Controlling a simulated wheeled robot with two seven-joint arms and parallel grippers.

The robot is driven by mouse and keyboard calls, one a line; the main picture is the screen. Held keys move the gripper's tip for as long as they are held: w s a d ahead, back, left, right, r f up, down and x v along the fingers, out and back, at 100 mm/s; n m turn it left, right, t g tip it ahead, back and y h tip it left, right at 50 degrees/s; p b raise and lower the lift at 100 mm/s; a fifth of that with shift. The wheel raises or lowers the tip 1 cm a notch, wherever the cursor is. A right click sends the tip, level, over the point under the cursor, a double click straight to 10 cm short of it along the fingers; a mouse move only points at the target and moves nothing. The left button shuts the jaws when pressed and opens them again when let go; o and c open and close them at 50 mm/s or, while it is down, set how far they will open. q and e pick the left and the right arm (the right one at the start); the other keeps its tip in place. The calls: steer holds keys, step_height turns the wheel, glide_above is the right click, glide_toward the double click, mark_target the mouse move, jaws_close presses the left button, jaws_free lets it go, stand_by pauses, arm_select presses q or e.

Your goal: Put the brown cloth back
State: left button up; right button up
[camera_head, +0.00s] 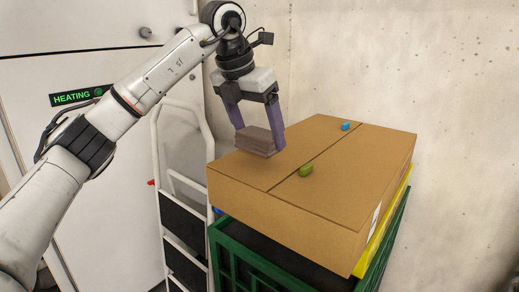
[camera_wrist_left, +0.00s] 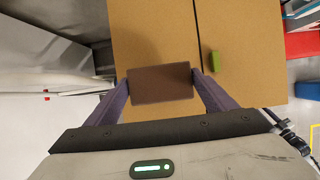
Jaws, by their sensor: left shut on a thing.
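The brown cloth (camera_head: 256,141) is a folded, block-shaped bundle. My left gripper (camera_head: 258,142) is shut on it, with one purple finger on each side. The cloth is over the left part of the closed cardboard box (camera_head: 350,150); I cannot tell whether it touches the top. In the left wrist view the cloth (camera_wrist_left: 160,83) sits flat between the two fingertips, above the box top (camera_wrist_left: 150,35). My right gripper is in neither view.
A green object (camera_head: 306,170) and a small blue object (camera_head: 345,126) lie on the box. The box sits above a yellow item (camera_head: 383,232) and a green crate (camera_head: 262,267). A white step ladder (camera_head: 160,190) stands at left. A concrete wall is behind.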

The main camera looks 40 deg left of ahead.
mark_target(258, 144)
arm_select(q)
step_height(258, 144, down, 4)
steer(key=shift+r, duration=0.1)
steer(key=o, duration=0.9)
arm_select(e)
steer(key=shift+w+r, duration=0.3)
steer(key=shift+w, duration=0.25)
arm_select(q)
steer(key=shift+r, duration=0.3)
steer(key=v, duration=1.1)
steer(key=shift+s+r, duration=0.1)
steer(key=shift+r, duration=0.15)
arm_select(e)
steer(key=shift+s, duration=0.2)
